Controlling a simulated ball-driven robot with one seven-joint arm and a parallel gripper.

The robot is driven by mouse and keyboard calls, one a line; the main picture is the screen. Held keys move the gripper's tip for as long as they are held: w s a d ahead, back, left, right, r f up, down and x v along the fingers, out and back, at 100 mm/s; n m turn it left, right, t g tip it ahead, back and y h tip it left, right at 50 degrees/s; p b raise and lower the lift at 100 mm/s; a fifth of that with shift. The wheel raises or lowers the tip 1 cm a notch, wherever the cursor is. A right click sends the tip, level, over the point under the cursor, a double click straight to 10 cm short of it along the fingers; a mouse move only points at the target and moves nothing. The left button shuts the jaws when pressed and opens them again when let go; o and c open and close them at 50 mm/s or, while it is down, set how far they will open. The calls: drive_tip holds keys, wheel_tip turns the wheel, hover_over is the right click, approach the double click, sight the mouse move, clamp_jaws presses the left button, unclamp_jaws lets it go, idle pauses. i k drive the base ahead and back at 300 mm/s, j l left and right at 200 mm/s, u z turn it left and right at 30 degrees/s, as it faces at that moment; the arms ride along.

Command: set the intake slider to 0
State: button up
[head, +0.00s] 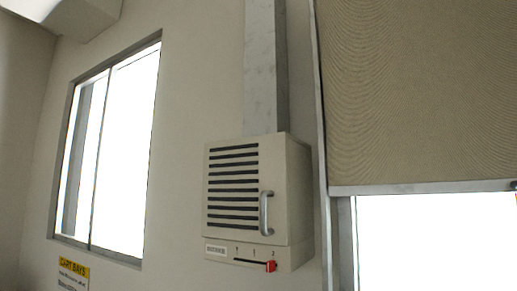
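The intake unit is a beige wall box (293,190) with dark horizontal louvre slots and a grey metal handle (264,213) on its front. Along its bottom edge is a slider track (248,262) with small marks above it, too small to read surely. The red slider knob (271,266) sits at the right end of the track, under the rightmost mark. A small label plate (216,250) is at the left of the track. My gripper is not in view.
A metal duct (264,70) runs up from the box. A bright window (115,150) is on the left wall, with a yellow-topped sign (73,272) below it. A beige blind (420,90) hangs over a bright opening at right.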

sight(270, 264)
drive_tip(key=i+j, duration=0.2)
drive_tip(key=i, duration=0.2)
drive_tip(key=i+j+u, duration=0.1)
drive_tip(key=i, duration=0.35)
drive_tip(key=i+j, duration=0.25)
drive_tip(key=i, duration=0.15)
